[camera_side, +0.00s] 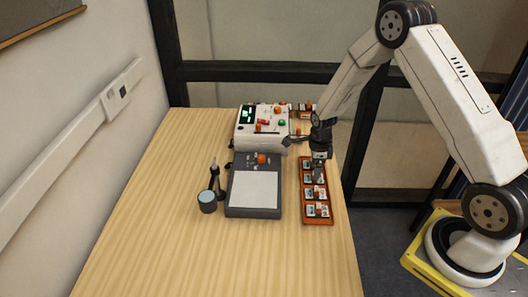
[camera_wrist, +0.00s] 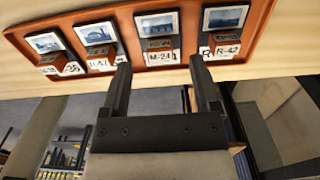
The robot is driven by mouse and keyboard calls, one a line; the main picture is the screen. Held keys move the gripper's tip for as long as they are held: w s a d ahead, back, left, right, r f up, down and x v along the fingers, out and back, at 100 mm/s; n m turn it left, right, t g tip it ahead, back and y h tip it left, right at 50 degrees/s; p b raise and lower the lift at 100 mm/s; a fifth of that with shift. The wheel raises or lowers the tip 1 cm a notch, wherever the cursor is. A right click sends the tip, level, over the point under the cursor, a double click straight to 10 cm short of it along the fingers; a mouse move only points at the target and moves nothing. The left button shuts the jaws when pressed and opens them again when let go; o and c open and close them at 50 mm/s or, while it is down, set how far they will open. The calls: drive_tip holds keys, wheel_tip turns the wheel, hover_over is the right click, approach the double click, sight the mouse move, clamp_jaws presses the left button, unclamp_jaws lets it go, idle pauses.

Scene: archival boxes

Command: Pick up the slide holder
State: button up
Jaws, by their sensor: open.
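Contact cannot be told.
A grey light pad (camera_side: 254,190) stands left of the tray. Behind it is a white control box (camera_side: 262,128) with coloured knobs. A dark round cup (camera_side: 207,202) and a black stand (camera_side: 215,175) are left of the pad. The table's left and front (camera_side: 150,240) are clear.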

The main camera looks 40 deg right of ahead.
sight(309, 179)
drive_tip(key=shift+f, duration=1.45)
clamp_jaws()
